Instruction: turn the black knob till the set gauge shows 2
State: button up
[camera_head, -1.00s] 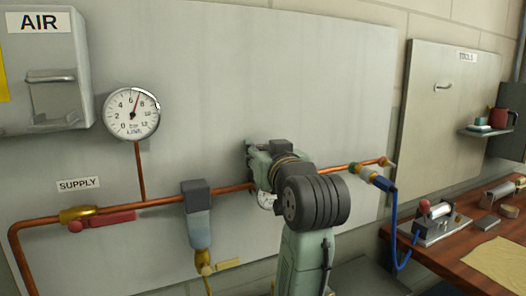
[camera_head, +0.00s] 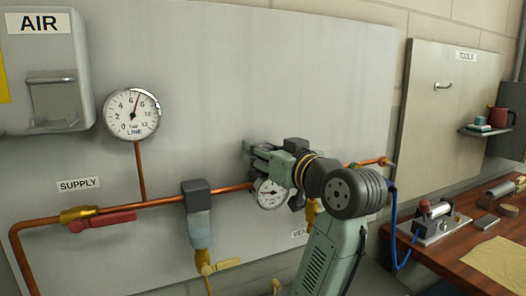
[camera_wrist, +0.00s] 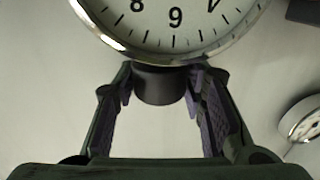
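The black knob (camera_wrist: 160,86) sits between my gripper's two fingers in the wrist view. The fingertips (camera_wrist: 160,94) lie close against its left and right sides, and I see no clear gap. In the head view my gripper (camera_head: 262,158) is at the board and hides the knob. The small white set gauge (camera_head: 270,193) is just below my gripper; its needle is too small to read surely. In the wrist view the set gauge (camera_wrist: 175,20) is upside down and cut by the top edge, its needle out of sight.
The larger line gauge (camera_head: 132,113) reads a little above 6. A copper pipe (camera_head: 150,204) runs along the board, with a red supply lever (camera_head: 103,221) and a filter bowl (camera_head: 199,230). A blue hose (camera_head: 394,235) hangs right of my arm, near a wooden bench (camera_head: 440,258).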

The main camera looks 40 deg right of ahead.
jog(key=o, duration=0.4)
jog(key=shift+c, duration=0.2)
jog(key=s+a, duration=0.1)
jog(key=s, duration=1.1)
jog(key=shift+a, duration=0.25)
jog(key=shift+c, duration=0.5)
